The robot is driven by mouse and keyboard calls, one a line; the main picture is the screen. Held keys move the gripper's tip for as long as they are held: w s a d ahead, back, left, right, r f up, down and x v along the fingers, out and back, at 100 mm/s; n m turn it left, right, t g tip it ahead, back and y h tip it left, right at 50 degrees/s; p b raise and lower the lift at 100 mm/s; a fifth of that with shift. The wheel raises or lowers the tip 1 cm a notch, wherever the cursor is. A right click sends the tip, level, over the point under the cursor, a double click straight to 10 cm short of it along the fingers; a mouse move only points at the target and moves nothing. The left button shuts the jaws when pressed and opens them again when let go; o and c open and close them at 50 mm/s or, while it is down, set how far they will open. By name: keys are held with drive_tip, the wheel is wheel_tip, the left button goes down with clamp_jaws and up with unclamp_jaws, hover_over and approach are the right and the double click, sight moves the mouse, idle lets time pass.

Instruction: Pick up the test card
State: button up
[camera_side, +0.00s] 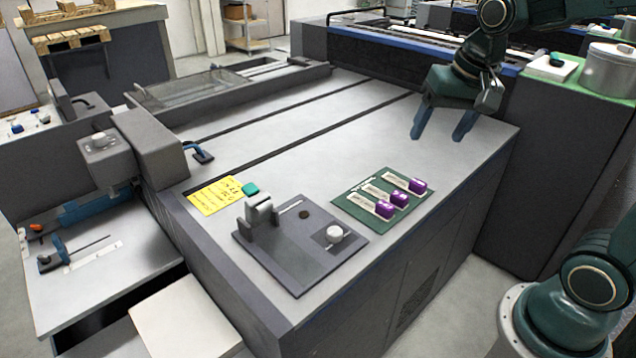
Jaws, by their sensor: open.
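My gripper (438,136), with blue fingers, is open and empty above the far right part of the grey table top. No object is plainly marked as the test card. A yellow card (212,196) with dark writing lies flat near the table's left edge, beside a grey fixture plate (292,272). A green mat (352,209) holds three white cards or labels, each with a purple block (400,199) at its right end. My gripper is behind and above the mat, apart from everything on the table.
The fixture plate carries an upright grey block (262,212), a white knob (334,233) and a small brown disc (304,214). Two dark grooves cross the table top. A grey machine housing (155,147) borders the left; mid-table is clear.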

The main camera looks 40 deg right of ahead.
drive_tip(key=w+d+f+m+g, duration=0.2)
drive_tip(key=w+d+f+m, duration=0.4)
drive_tip(key=w+d+f, duration=0.15)
drive_tip(key=m+g, duration=0.1)
drive_tip(key=m, duration=0.3)
hover_over(400, 194)
wheel_tip(400, 194, down, 8)
drive_tip(key=shift+s+f+y, duration=0.2)
drive_tip(key=shift+f+y, duration=0.05)
drive_tip(key=shift+y, duration=0.05)
drive_tip(key=shift+f, duration=0.1)
drive_tip(key=shift+f, duration=4.15)
drive_tip(key=shift+w+f, duration=0.15)
drive_tip(key=shift+f, duration=2.45)
